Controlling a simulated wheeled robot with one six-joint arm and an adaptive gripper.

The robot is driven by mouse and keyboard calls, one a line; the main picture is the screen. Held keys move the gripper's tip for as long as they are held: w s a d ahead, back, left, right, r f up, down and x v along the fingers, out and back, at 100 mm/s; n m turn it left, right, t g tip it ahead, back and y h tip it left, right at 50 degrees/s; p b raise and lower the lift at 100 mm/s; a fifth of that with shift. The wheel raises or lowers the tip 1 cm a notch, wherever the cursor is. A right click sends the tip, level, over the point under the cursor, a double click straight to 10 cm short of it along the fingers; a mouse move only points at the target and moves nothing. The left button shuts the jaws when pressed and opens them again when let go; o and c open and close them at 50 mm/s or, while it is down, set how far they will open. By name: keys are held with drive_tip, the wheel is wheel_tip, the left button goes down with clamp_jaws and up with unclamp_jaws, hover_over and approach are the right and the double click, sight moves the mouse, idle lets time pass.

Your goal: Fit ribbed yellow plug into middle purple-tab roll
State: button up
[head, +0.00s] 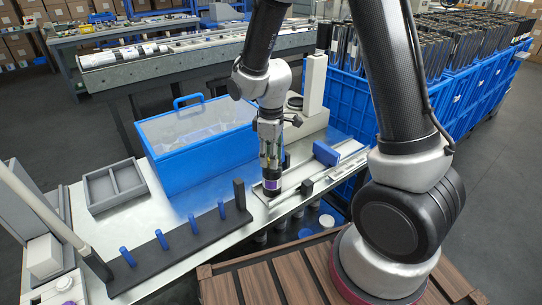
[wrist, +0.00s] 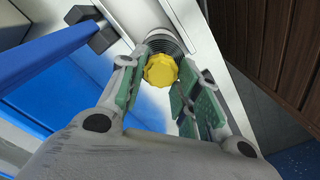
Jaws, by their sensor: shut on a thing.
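The ribbed yellow plug (wrist: 160,70) sits between the green-padded fingers of my gripper (wrist: 166,72) in the wrist view. My gripper is shut on it. A grey and black ringed round end (wrist: 160,39) shows just beyond the plug. In the head view my gripper (head: 271,160) points down over the table's right part. A dark cylinder with a purple band (head: 271,184) is directly below the fingers. The plug cannot be made out there. I cannot tell whether the plug is seated in the cylinder or only in line with it.
A blue bin (head: 205,143) stands behind and left of my gripper. A black rail with blue pegs (head: 160,252) runs along the table's front left. A grey divided tray (head: 115,187) lies at the left. A blue block (head: 326,153) is close on the right.

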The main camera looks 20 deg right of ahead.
drive_tip(key=shift+f, duration=0.55)
drive_tip(key=o, duration=0.4)
wheel_tip(320, 180, up, 11)
idle(1.1)
idle(0.5)
